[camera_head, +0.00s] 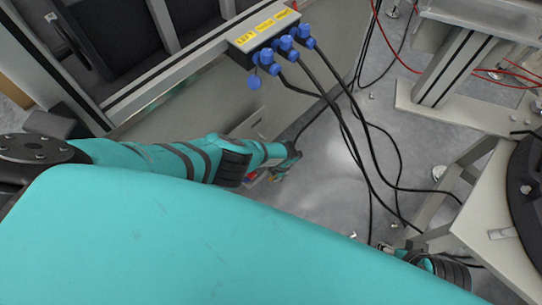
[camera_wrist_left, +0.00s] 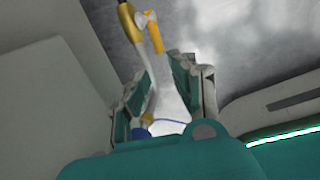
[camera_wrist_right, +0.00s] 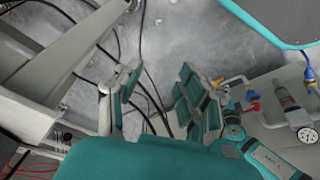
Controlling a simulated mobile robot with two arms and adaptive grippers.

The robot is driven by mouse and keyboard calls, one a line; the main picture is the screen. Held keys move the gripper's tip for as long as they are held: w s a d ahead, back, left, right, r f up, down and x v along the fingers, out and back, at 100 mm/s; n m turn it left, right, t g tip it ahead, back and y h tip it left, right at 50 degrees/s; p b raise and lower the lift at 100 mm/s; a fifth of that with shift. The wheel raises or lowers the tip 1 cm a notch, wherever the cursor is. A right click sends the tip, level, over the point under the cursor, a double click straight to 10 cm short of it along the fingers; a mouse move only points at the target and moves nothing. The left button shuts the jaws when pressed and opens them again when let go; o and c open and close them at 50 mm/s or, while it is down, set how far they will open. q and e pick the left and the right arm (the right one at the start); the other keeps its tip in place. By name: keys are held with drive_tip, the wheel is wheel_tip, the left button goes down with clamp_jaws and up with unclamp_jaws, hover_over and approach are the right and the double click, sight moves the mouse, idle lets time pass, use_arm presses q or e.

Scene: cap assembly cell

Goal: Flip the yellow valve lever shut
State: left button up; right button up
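In the left wrist view a yellow valve lever (camera_wrist_left: 153,32) stands beyond the fingertips, beside a brass-yellow fitting (camera_wrist_left: 129,22) and a pale pipe. My left gripper (camera_wrist_left: 160,75) is open, its fingers on either side of the pipe. I cannot tell whether it touches the lever. In the head view my left gripper (camera_head: 287,161) is low beside the grey cabinet and partly hides the valve area. In the right wrist view a small yellow part (camera_wrist_right: 248,96), perhaps the lever, shows close to a teal arm. My right gripper (camera_wrist_right: 155,85) is open and empty.
A grey box with blue plugs (camera_head: 270,35) and hanging black cables (camera_head: 345,125) is above the floor. A bottle-shaped part (camera_wrist_right: 291,108) stands at the right of the right wrist view. A metal frame (camera_wrist_right: 50,70) is left of my right gripper.

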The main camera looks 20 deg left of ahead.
sight(271, 179)
use_arm(q)
drive_tip(key=f+b, duration=0.1)
drive_tip(key=f, duration=0.1)
drive_tip(key=f+b, duration=0.2)
drive_tip(key=a+f+b, duration=0.1)
drive_tip(key=b, duration=0.1)
drive_tip(key=shift+w+f, duration=0.2)
drive_tip(key=shift+f, duration=0.2)
use_arm(e)
drive_tip(key=w+a+r+t+y, duration=0.1)
drive_tip(key=w+a+r+t, duration=0.2)
drive_tip(key=w+r+t, duration=0.3)
drive_tip(key=w+a+r+t+y, duration=0.2)
drive_tip(key=w+r+t, duration=0.2)
drive_tip(key=w, duration=0.4)
use_arm(q)
drive_tip(key=shift+a+f+b, duration=0.2)
drive_tip(key=shift+f+b, duration=0.65)
drive_tip(key=shift+b, duration=0.1)
drive_tip(key=shift+w+a+f+b, duration=0.15)
drive_tip(key=shift+a+f+b, duration=0.05)
drive_tip(key=shift+f+b, duration=0.7)
use_arm(e)
wheel_tip(271, 179, up, 15)
drive_tip(key=a+n+t+y, duration=0.1)
drive_tip(key=a+t+y, duration=0.1)
drive_tip(key=t, duration=0.8)
drive_tip(key=shift+s+a+y, duration=0.15)
drive_tip(key=shift+s+y, duration=0.15)
drive_tip(key=shift+y, duration=0.3)
